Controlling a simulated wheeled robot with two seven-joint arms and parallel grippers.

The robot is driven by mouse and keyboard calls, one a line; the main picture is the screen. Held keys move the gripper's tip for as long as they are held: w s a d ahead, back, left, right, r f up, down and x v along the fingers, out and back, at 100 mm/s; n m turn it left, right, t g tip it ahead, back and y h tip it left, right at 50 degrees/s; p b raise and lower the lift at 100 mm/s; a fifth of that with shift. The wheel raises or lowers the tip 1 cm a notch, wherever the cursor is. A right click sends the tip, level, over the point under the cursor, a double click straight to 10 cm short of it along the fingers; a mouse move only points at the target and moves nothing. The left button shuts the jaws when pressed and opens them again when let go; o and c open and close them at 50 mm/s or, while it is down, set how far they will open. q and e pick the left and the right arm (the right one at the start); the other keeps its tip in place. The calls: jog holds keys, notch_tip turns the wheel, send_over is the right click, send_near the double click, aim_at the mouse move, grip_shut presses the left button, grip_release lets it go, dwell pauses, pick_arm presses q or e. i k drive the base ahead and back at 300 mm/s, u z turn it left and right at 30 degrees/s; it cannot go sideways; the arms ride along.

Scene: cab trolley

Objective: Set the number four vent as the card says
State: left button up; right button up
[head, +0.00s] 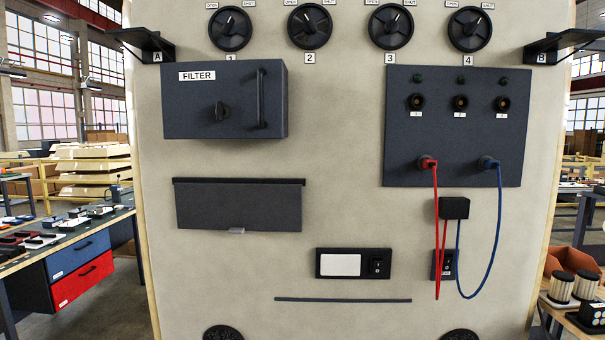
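The number four vent knob (470,30) is a round black dial at the top right of the panel, with a "4" label (468,60) below it. OPEN is marked at its upper left and SHUT at its upper right. Its white pointer mark looks tilted up and slightly right, but it is small. Vent knobs one (230,29), two (310,26) and three (390,27) sit to its left. I cannot make out a card with readable text. A dark flap (238,206) has a small pale tab (236,231) at its lower edge. Neither gripper is in view.
A closed FILTER box (224,100) with key and handle juts out at left. A dark socket panel (458,125) has red (436,230) and blue (497,230) cables hanging from it. Shelves A (143,42) and B (565,46) flank the panel. A blank white plate (340,265) sits beside a switch.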

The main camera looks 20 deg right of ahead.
aim_at(471, 28)
jog(key=z, duration=1.7)
